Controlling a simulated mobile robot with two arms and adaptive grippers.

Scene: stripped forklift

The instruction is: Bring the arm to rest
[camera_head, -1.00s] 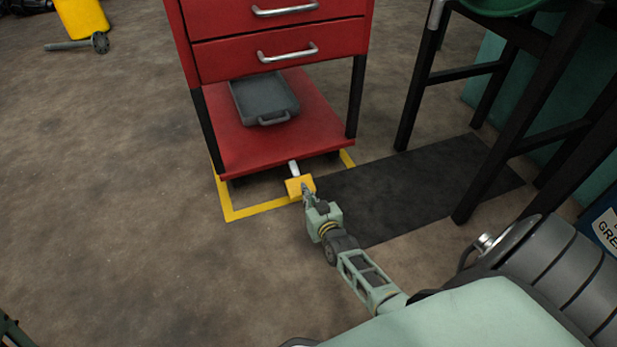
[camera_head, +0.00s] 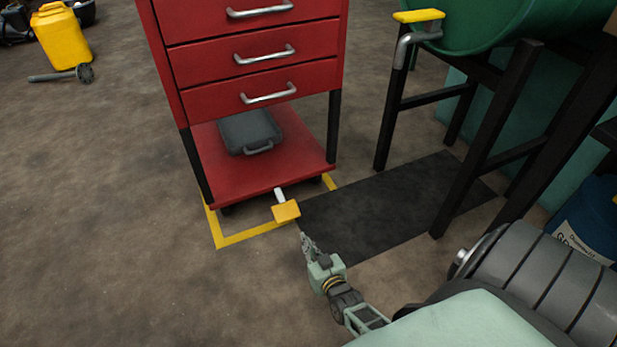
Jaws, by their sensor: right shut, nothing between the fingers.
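My right gripper (camera_head: 302,236) is shut and empty. It is over the floor just in front of the red tool cabinet (camera_head: 262,99), below and to the right of the yellow pedal (camera_head: 286,211) at the cabinet's base. A small gap shows between the fingertips and the pedal. My right arm reaches in from the lower right, bent low over the floor. My left gripper is not in view.
A black mat (camera_head: 390,205) lies right of the gripper. A green tank (camera_head: 500,18) on black legs and a blue drum (camera_head: 592,215) stand at the right.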

